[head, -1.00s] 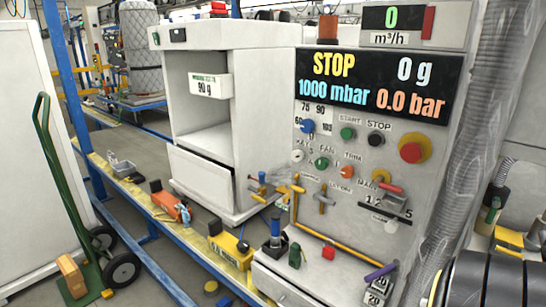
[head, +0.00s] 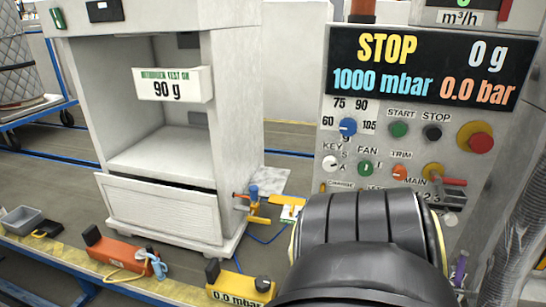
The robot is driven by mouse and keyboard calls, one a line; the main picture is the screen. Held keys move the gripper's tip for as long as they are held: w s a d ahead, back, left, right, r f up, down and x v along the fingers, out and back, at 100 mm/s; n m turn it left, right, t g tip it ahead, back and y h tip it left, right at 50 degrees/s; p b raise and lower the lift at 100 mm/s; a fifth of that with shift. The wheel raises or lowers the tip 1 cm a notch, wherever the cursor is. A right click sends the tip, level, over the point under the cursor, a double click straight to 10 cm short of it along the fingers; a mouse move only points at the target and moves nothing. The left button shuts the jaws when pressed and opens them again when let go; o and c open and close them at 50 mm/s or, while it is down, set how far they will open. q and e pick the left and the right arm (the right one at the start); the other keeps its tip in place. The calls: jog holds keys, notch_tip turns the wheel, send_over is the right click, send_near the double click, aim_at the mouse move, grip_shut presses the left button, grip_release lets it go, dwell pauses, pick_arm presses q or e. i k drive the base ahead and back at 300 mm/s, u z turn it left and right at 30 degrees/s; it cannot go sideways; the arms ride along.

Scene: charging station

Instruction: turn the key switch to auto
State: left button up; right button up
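The key switch (head: 330,163) is a small pale round knob on the grey control panel (head: 455,140), under a "KEY" label and left of the green fan knob (head: 365,168). Letters stand beside it, but they are too small to read its setting surely. My black arm (head: 365,240) rises from the bottom in front of the lower panel. It hides the panel's lower controls and ends below the key switch, apart from it in the picture. Neither gripper's fingers show.
A blue selector (head: 348,127), green start button (head: 398,129), black stop button (head: 432,132) and red emergency button (head: 480,142) surround the key area. A white cabinet (head: 235,110) stands left. A yellow gauge box (head: 240,287) and orange tool (head: 120,252) lie on the ledge.

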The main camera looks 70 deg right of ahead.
aim_at(330, 164)
jog(key=i, duration=0.85)
jog(key=z, duration=2.3)
